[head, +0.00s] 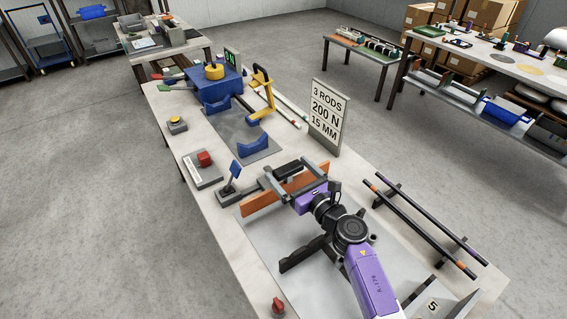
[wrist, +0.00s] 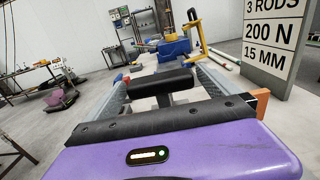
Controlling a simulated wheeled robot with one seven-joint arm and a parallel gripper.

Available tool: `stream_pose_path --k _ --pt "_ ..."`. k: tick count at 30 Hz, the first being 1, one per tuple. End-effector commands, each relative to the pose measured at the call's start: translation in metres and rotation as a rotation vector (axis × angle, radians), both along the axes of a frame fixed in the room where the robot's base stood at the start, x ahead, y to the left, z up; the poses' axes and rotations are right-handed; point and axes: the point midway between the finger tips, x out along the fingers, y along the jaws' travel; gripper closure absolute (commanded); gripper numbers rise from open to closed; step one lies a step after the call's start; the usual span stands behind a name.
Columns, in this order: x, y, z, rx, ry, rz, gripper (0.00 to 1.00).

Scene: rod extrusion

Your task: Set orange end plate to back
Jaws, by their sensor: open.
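The orange end plate (head: 260,203) is a long flat bar standing on edge across the table, in front of the palm of my gripper (head: 294,174). My gripper is open, its two grey fingers reaching over the plate toward the far side. In the wrist view my gripper (wrist: 165,88) shows the fingers wide apart, with a black block (wrist: 160,83) visible between them. A small orange piece of the plate shows at the right in the wrist view (wrist: 262,98); the rest is hidden by my purple gripper body. Whether the fingers touch the plate cannot be told.
A sign reading 3 RODS, 200 N, 15 MM (head: 327,115) stands beyond the plate. Two dark rods (head: 425,228) lie on supports at right. A dark notched bar (head: 303,254) is nearer me. A blue machine (head: 215,82) with a yellow top stands at the far end.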

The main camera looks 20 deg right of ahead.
Motion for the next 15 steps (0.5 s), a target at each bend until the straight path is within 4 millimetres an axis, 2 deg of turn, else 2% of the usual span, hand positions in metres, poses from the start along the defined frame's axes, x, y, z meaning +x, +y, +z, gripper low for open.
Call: stream_pose_path --k 3,6,15 --pt "-0.018 -0.006 0.0 0.002 0.001 -0.002 0.0" --pt "-0.027 -0.009 0.0 0.001 0.0 0.0 0.0" --pt "-0.033 -0.01 0.0 0.0 0.0 0.001 0.0"
